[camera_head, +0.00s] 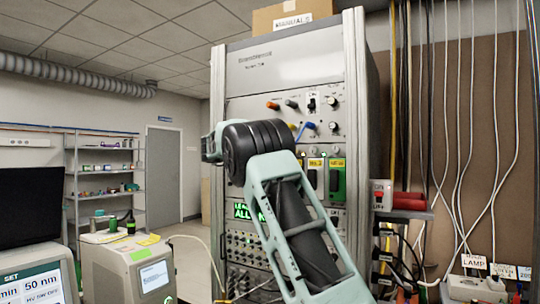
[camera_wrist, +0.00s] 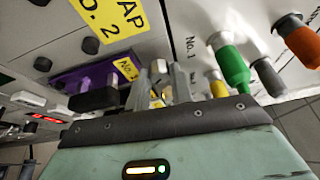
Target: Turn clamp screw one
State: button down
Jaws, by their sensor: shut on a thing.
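In the wrist view my gripper (camera_wrist: 165,85) has its grey metal fingers against the panel, shut on a small metal part between them. It appears to be the clamp screw, but the fingers and the wrist body hide most of it. A black "No. 1" marking is printed on the panel just right of the fingers. In the head view my arm hides the gripper and the screw in front of the instrument rack (camera_head: 290,65).
Right of the fingers, green (camera_wrist: 230,64), grey (camera_wrist: 267,76) and orange (camera_wrist: 298,42) connectors stick out close by. A yellow one (camera_wrist: 218,88) is nearer. Hanging cables (camera_head: 470,130) and a shelf with a red-switch box (camera_head: 382,193) stand right of the rack.

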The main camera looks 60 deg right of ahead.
jog(key=m+t+y, duration=0.1)
jog(key=m, duration=0.1)
jog(key=m+y+b, duration=0.1)
jog(key=m, duration=0.2)
jog(key=shift+s+r+m+t, duration=0.1)
jog(key=shift+r+m+t, duration=0.05)
jog(key=shift+m+t, duration=0.2)
dwell(0.3)
jog(key=c, duration=1.2)
grip_release()
jog(key=shift+c, duration=0.2)
jog(key=shift+a, duration=0.1)
jog(key=b+v, duration=0.1)
jog(key=v, duration=1.6)
jog(key=shift+r+b, duration=0.25)
jog(key=shift+b, duration=0.15)
jog(key=shift+a, duration=0.1)
